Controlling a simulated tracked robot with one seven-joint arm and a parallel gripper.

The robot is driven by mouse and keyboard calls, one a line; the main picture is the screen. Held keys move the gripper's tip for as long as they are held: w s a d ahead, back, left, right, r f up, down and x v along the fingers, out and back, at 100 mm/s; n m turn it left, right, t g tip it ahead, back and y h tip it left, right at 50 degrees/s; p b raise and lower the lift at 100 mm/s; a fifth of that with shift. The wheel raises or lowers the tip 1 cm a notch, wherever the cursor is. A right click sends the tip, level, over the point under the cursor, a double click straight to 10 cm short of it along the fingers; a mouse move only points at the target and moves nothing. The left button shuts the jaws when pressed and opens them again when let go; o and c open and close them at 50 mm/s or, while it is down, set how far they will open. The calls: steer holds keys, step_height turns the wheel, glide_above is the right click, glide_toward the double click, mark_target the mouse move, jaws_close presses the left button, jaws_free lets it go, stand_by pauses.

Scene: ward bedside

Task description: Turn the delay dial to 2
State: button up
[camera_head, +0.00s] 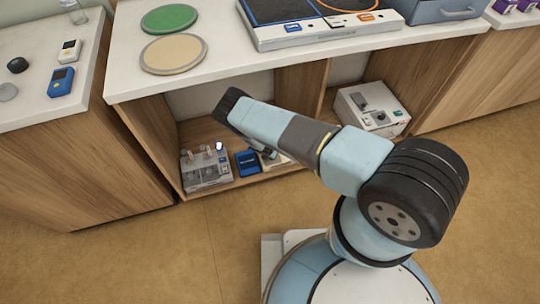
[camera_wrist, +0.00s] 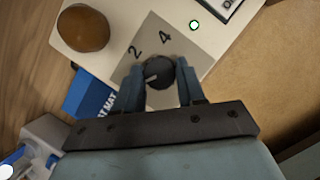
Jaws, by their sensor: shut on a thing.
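The delay dial (camera_wrist: 159,74) is a dark round knob on a grey patch of a pale panel (camera_wrist: 108,62) in the wrist view. The numerals 2 and 4 are printed on the patch above it; other markings are hidden. A small light mark shows at the knob's left side, and it does not point at the 2. My gripper (camera_wrist: 160,67) is shut on the dial, one finger on each side. In the head view, the panel's device (camera_head: 283,160) sits on the lower shelf, mostly hidden by my arm, and the dial is hidden.
On the panel are a brown round knob (camera_wrist: 84,28), a green-lit button (camera_wrist: 194,25) and a framed label. A blue box (camera_head: 247,162) and a device with vials (camera_head: 205,170) stand to the left on the shelf. A white device (camera_head: 372,108) stands in the right compartment.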

steer(key=shift+a, duration=0.25)
steer(key=shift+c, duration=0.4)
steer(key=shift+d, duration=0.15)
steer(key=shift+m, duration=0.4)
steer(key=m+g+h, duration=0.1)
steer(key=m, duration=0.3)
steer(key=shift+w+m, duration=0.15)
steer(key=shift+m, duration=0.15)
steer(key=m+g, duration=0.1)
steer(key=m, duration=0.2)
steer(key=m+g+h, duration=0.1)
steer(key=m, duration=0.2)
steer(key=shift+w+g, duration=0.15)
steer(key=shift+g, duration=0.15)
steer(key=shift+m, duration=0.3)
